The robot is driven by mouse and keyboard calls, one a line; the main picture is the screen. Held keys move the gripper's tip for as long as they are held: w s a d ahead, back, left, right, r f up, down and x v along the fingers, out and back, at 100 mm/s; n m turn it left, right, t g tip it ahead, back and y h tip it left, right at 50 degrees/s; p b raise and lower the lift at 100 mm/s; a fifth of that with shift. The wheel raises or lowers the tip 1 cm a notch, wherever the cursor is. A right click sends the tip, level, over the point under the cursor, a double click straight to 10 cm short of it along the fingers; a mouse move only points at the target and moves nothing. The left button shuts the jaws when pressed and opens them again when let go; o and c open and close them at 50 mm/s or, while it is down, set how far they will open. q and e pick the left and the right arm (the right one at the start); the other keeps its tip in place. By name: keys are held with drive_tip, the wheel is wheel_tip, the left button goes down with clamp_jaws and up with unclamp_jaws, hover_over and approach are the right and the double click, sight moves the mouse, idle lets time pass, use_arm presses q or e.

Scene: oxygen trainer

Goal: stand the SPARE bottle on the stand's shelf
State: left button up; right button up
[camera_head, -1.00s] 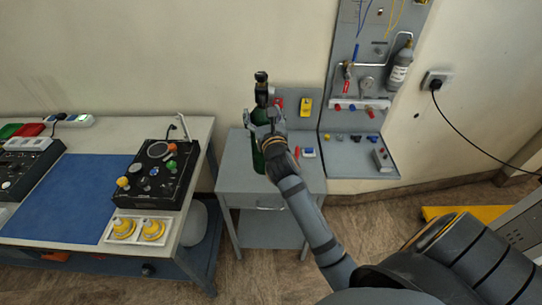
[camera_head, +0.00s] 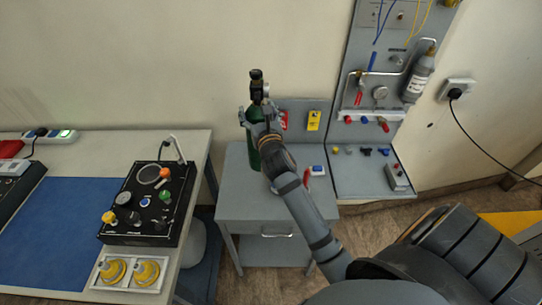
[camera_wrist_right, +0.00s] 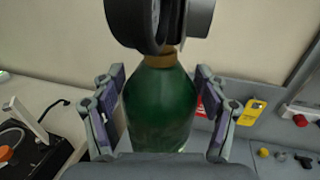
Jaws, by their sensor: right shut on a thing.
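A green bottle (camera_head: 253,154) with a black valve and gauge (camera_head: 257,86) on top is upright at the left of the small grey stand (camera_head: 240,207). My right gripper (camera_head: 258,118) is shut on the bottle's upper body. In the right wrist view the two fingers (camera_wrist_right: 160,98) flank the green bottle (camera_wrist_right: 160,112), just below its brass-coloured neck. The bottle's base is near the stand's top; whether it touches is unclear. I cannot read a SPARE label on it. The stand has a top surface and a drawer front. My left gripper is not in view.
A red tag (camera_head: 283,121) and a yellow tag (camera_head: 314,120) are on the plate behind the stand. A grey panel (camera_head: 352,170) with a labelled grey bottle (camera_head: 419,77) is to the right. A workbench with a control box (camera_head: 148,205) is to the left.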

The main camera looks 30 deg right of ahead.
use_arm(q)
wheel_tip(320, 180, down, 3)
drive_tip(key=b, duration=0.2)
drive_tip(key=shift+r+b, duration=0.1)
drive_tip(key=shift+b, duration=0.2)
use_arm(e)
wheel_tip(320, 180, down, 9)
drive_tip(key=shift+w, duration=0.15)
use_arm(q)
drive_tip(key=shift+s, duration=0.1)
use_arm(e)
drive_tip(key=o, duration=1.4)
drive_tip(key=shift+f, duration=0.35)
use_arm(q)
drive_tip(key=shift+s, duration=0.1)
use_arm(e)
drive_tip(key=o, duration=0.4)
drive_tip(key=shift+s+r, duration=0.1)
drive_tip(key=shift+s, duration=0.1)
